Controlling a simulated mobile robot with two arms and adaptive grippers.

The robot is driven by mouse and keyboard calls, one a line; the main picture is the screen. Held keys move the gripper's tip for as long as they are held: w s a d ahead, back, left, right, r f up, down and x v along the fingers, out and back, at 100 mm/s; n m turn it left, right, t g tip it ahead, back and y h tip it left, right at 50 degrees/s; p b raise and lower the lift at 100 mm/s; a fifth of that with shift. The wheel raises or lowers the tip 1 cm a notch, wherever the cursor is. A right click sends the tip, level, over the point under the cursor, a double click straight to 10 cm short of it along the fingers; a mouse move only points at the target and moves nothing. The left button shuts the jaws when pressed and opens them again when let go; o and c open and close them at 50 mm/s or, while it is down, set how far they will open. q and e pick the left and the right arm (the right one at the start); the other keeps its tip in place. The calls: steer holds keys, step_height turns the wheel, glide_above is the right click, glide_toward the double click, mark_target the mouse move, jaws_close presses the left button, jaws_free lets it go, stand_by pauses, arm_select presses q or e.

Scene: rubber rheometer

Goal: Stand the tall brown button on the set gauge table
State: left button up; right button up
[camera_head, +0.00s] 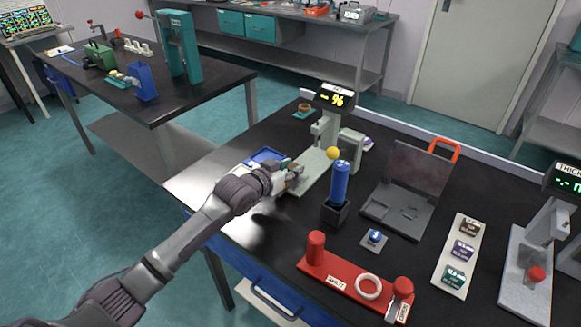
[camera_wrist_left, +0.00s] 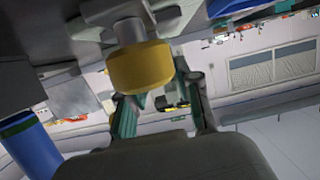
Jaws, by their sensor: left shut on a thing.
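The set gauge (camera_head: 325,128) stands on the black bench, with a lit display and a pale table plate (camera_head: 318,160) at its foot. My left gripper (camera_head: 293,175) is low at the near left end of this plate. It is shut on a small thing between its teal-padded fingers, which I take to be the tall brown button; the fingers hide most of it. In the left wrist view, the fingers (camera_wrist_left: 165,112) show behind a yellow knob (camera_wrist_left: 140,67). I cannot tell whether the held thing touches the plate. My right gripper is not in view.
A blue tray (camera_head: 262,155) lies just beyond my left wrist. A blue cylinder on a black block (camera_head: 335,212) stands right of the gripper. A grey open case (camera_head: 405,190), a red rack (camera_head: 340,277) and a sample card (camera_head: 447,278) fill the right side.

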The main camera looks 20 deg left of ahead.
arm_select(q)
steer(key=o, duration=1)
steer(key=shift+r, duration=0.15)
steer(key=v, duration=1.2)
